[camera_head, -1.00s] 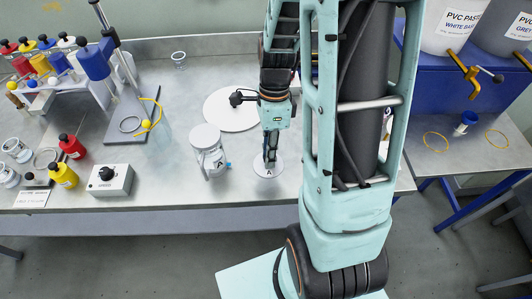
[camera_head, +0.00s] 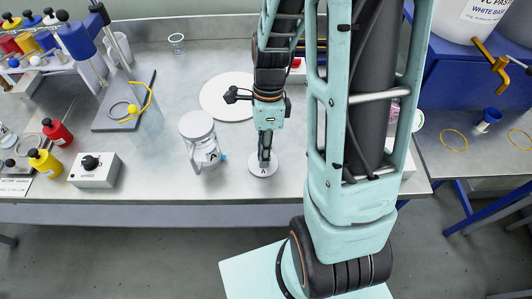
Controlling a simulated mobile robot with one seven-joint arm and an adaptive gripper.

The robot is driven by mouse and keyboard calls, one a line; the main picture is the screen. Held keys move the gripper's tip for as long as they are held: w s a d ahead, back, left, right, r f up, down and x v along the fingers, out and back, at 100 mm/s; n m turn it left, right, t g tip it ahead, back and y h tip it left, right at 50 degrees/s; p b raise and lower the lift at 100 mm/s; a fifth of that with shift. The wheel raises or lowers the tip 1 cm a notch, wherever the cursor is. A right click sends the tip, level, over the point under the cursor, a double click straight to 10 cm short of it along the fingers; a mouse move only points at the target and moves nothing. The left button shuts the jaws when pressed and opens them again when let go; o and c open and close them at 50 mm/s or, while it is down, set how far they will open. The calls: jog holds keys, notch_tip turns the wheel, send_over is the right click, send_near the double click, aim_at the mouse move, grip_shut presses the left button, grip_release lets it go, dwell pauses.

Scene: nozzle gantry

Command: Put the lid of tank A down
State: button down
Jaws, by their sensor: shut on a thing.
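The round white lid marked A (camera_head: 255,171) is near the front edge of the grey bench. My gripper (camera_head: 264,160) points down over it and is shut on its middle part; the fingers hide the grip itself. The lid looks level and low over the bench; I cannot tell whether it touches the top. A clear jar marked A (camera_head: 205,152) with a white top stands upright to the left of the lid, apart from it.
A large white disc (camera_head: 218,97) lies behind the jar and lid. A grey control box (camera_head: 95,172), red bottle (camera_head: 57,133) and yellow bottle (camera_head: 45,164) stand at left. A small clear cup (camera_head: 177,42) is at the back. Bare bench lies between box and jar.

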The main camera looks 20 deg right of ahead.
jog(key=shift+f, duration=0.1)
jog(key=c, duration=1.8)
grip_release()
jog(key=p+v, duration=0.1)
jog(key=v, duration=1.1)
jog(key=shift+r, duration=0.2)
